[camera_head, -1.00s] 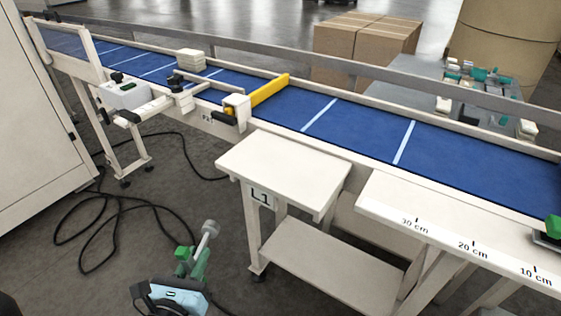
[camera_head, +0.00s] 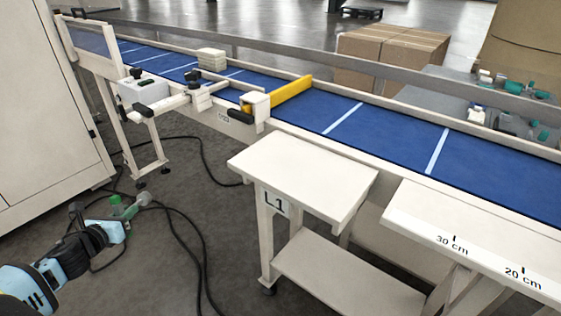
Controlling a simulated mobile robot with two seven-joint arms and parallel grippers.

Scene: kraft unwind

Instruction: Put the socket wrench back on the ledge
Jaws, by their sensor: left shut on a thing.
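My left gripper (camera_head: 112,215) is at the lower left, above the dark floor, and is shut on the socket wrench (camera_head: 143,200). The wrench shows a green handle part and a grey round end pointing right; the rest is hidden by the gripper. A white ledge labelled L1 (camera_head: 300,177) stands in front of the conveyor, to the right of the gripper and well apart from it. Its top is bare. My right gripper is not in view.
A blue conveyor (camera_head: 385,137) with a yellow bar (camera_head: 291,90) runs behind the ledge. A ruler-marked white shelf (camera_head: 480,235) is at the right. A white cabinet (camera_head: 45,110) stands at the left. Black cables (camera_head: 200,225) lie on the floor.

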